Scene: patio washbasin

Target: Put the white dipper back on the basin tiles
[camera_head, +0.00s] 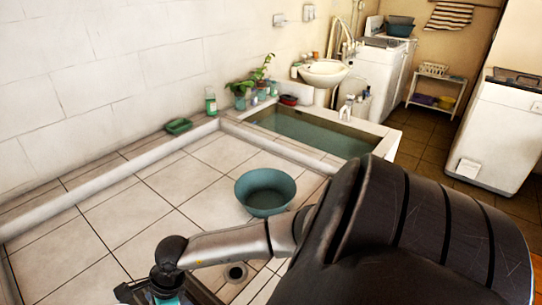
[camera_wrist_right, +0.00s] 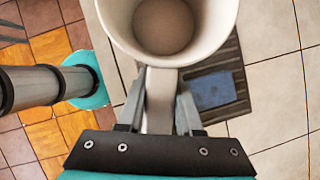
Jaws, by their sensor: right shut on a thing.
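The white dipper (camera_wrist_right: 213,28) shows in the right wrist view with its round cup at the top and its mouth facing the camera. My right gripper (camera_wrist_right: 160,88) is shut on its pale handle (camera_wrist_right: 160,112), a finger on each side. In the head view my right arm reaches across to the lower left, its gripper cut by the bottom edge; the dipper is not visible there. White tiles (camera_head: 150,215) cover the floor area beside the water-filled basin (camera_head: 315,133), which has a tiled rim. My left gripper is not in view.
A teal bowl (camera_head: 265,192) stands on the white tiles near the basin. A green dish (camera_head: 178,126), a bottle (camera_head: 210,103) and potted plants (camera_head: 240,90) line the wall. A drain (camera_head: 236,272) lies near my arm. The tiles left of the bowl are clear.

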